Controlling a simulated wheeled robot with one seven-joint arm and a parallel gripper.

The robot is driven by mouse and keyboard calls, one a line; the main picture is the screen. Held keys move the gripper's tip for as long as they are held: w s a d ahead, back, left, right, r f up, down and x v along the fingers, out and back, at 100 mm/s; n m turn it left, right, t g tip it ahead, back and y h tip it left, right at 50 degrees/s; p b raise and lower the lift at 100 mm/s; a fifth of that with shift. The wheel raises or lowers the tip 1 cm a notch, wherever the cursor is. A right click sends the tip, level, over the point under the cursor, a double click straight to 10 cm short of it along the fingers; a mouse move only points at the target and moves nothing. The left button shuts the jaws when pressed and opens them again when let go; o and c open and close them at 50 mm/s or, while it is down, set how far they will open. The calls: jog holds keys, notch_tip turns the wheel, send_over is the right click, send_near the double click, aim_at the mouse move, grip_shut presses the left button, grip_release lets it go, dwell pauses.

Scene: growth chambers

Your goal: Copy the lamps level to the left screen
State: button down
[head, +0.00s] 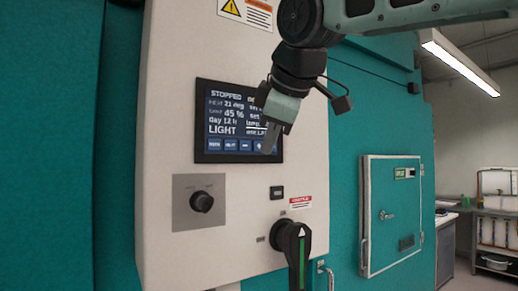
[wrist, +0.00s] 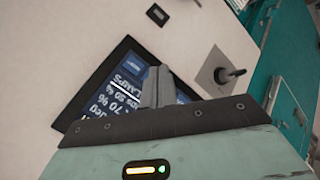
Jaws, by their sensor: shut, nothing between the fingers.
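A dark screen (head: 225,125) is set in the pale panel. It reads "STOPPED", heat 21 deg, damp 45 %, day 12 h and "LIGHT", with a row of blue buttons (head: 230,145) below. My gripper (head: 268,146) is shut and empty in front of the screen's lower right, covering part of the right-hand column, including the figure beside "lamp". Contact with the glass cannot be told. In the wrist view the screen (wrist: 98,78) is tilted, with "LAMPS" and what looks like 70 % partly readable, and my shut fingers (wrist: 158,80) overlap it.
Below the screen are a black knob (head: 202,201), a small black switch (head: 277,192) and a large rotary handle (head: 297,245). A teal door with a small green display (head: 405,173) stands to the right. A bench (head: 495,210) is at far right.

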jog(key=shift+s, duration=0.1)
jog(key=s+d+b, duration=0.1)
jog(key=s, duration=0.1)
jog(key=s+d+b, duration=0.1)
jog(key=s, duration=0.1)
jog(key=shift+d, duration=0.4)
dwell(2.3)
jog(key=s+f+m+g+h+b, duration=0.15)
jog(key=s+f, duration=0.25)
jog(key=f, duration=1)
jog(key=s+f+m+g+y+b, duration=0.1)
jog(key=s+f+m+g+b, duration=0.2)
jog(key=f, duration=1)
jog(key=s+d+f+m+g, duration=0.1)
jog(key=s+d+f, duration=0.2)
jog(key=s+f, duration=0.2)
jog(key=s+d+f+m+g+h+b, duration=0.1)
jog(key=s+d+f, duration=0.3)
jog(key=f, duration=0.5)
jog(key=s+d+f+m+g+h, duration=0.1)
jog(key=s+d+f+m+g, duration=0.1)
jog(key=s+d+f, duration=0.2)
notch_tip(320, 180, down, 3)
jog(key=shift+s+f+b, duration=0.1)
jog(key=shift+s+b, duration=0.25)
jog(key=shift+s, duration=0.8)
